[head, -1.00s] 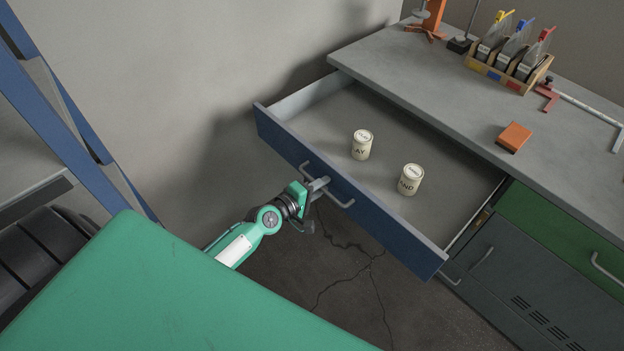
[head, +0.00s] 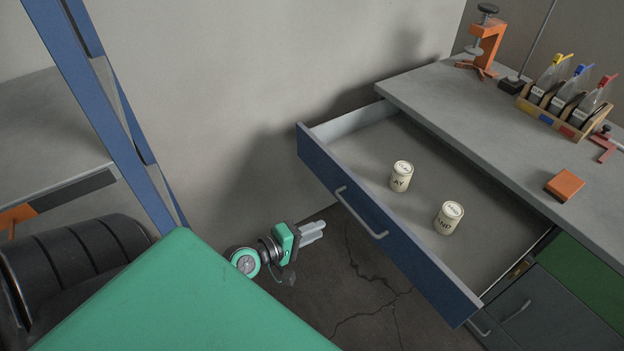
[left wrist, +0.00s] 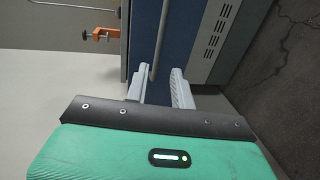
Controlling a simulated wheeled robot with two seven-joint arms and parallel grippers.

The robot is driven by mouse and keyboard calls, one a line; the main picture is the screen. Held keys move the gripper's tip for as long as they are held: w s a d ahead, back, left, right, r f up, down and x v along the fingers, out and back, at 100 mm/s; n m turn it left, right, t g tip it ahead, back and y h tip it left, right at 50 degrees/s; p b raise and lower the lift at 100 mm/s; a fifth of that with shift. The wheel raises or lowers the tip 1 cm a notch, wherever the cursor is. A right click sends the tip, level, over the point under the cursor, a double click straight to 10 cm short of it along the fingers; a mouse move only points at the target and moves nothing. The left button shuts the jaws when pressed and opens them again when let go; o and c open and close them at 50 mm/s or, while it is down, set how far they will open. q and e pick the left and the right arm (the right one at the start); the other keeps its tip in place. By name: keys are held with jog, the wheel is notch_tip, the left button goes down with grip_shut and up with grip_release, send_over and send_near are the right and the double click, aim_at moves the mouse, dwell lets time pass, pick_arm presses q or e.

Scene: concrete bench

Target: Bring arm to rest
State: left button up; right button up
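My left gripper (head: 314,231) is in front of the open blue drawer (head: 375,218), to the left of its grey handle (head: 360,213) and apart from it. In the left wrist view the two fingers of my left gripper (left wrist: 160,88) are spread with nothing held between them. The drawer handle (left wrist: 162,35) shows beyond the gap between the fingers. My right gripper is in neither view.
Two cream cans stand in the drawer, one (head: 401,177) farther left, one (head: 448,218) nearer. The grey bench top (head: 470,110) holds an orange clamp (head: 485,45), a bottle rack (head: 555,118) and an orange block (head: 564,185). A blue frame (head: 105,110) stands at left.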

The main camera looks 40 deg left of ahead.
pick_arm(q)
jog(key=shift+s, duration=0.15)
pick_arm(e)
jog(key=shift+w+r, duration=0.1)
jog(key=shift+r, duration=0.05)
pick_arm(q)
jog(key=shift+a, duration=0.1)
